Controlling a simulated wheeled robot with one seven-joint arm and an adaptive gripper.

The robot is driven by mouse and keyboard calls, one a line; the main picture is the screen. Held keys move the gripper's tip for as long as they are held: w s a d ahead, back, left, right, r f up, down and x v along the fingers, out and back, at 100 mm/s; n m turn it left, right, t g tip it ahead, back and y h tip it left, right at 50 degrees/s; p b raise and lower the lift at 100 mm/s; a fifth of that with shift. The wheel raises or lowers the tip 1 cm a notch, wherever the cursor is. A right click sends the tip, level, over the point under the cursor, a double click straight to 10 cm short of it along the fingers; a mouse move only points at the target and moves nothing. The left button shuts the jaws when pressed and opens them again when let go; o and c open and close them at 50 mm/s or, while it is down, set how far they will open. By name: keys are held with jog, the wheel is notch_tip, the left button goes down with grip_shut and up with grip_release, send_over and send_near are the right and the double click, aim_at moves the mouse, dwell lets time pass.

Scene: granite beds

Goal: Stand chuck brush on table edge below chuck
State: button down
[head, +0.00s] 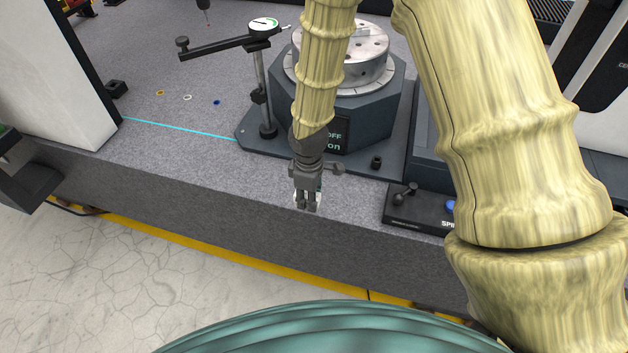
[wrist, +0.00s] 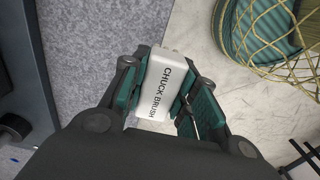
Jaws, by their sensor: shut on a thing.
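The chuck brush (wrist: 166,82) is a white block with its name in black letters, seen in the wrist view. My gripper (wrist: 163,100) is shut on it, with a finger on each side. In the head view my gripper (head: 307,203) is over the front edge of the granite table (head: 230,185), below the chuck. There the brush is mostly hidden by the fingers, and I cannot tell whether it touches the granite. The chuck (head: 368,62) is a round metal disc with holes on a dark octagonal base, partly covered by my arm.
A dial indicator (head: 264,25) on a stand is left of the chuck. A dark control box (head: 420,210) with a blue button sits right of my gripper. Small rings (head: 187,97) lie on the granite at the left. The front edge left of my gripper is clear.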

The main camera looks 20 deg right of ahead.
jog(key=w+d, duration=0.1)
jog(key=w, duration=0.1)
jog(key=w+d+p, duration=0.1)
jog(key=w, duration=0.2)
jog(key=w+d+f+p, duration=0.1)
jog(key=w+d, duration=0.1)
jog(key=w, duration=0.1)
jog(key=shift+f+p, duration=0.5)
jog(key=shift+f, duration=1.2)
jog(key=shift+f, duration=0.1)
jog(key=c, duration=1.1)
grip_release()
jog(key=shift+c, duration=0.2)
jog(key=shift+r+b, duration=1.25)
jog(key=shift+r, duration=4.9)
